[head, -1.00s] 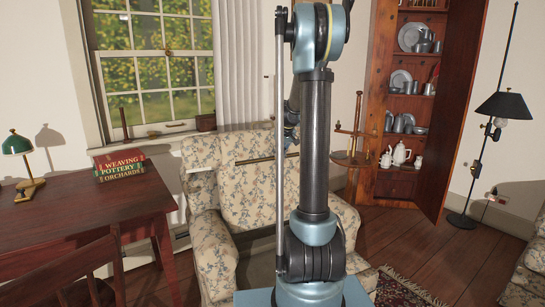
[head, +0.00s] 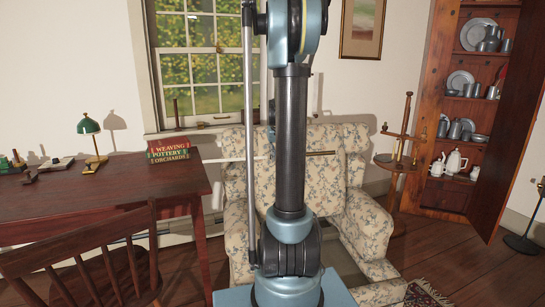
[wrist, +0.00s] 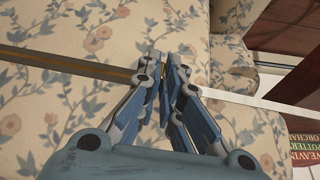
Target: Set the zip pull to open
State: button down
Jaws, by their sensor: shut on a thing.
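A long thin strip crosses in front of the flowered armchair. In the wrist view, its brown and gold length (wrist: 80,65) runs left from my gripper (wrist: 163,62) and its white length (wrist: 262,102) runs right. In the head view, the gold length (head: 321,154) shows right of my arm and the white length (head: 225,159) left of it. My fingers are closed together where the two lengths meet. A small gold bit shows between the fingertips. The zip pull itself is mostly hidden by the fingers, and my arm hides the gripper in the head view.
The flowered armchair (head: 365,215) stands right behind the strip. A desk (head: 100,200) with red and green books (head: 168,151) and a green lamp (head: 90,128) is at left, with a wooden chair (head: 90,260) before it. A small stand (head: 397,160) and pewter shelves (head: 480,100) are at right.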

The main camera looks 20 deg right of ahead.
jog(key=shift+w+a, duration=0.2)
jog(key=shift+a, duration=0.05)
jog(key=shift+r, duration=0.1)
jog(key=c, duration=1.8)
grip_release()
jog(key=shift+a, duration=0.1)
jog(key=shift+o, duration=0.2)
jog(key=shift+s, duration=0.1)
jog(key=v, duration=1.1)
jog(key=shift+s+r, duration=0.2)
jog(key=shift+r, duration=0.15)
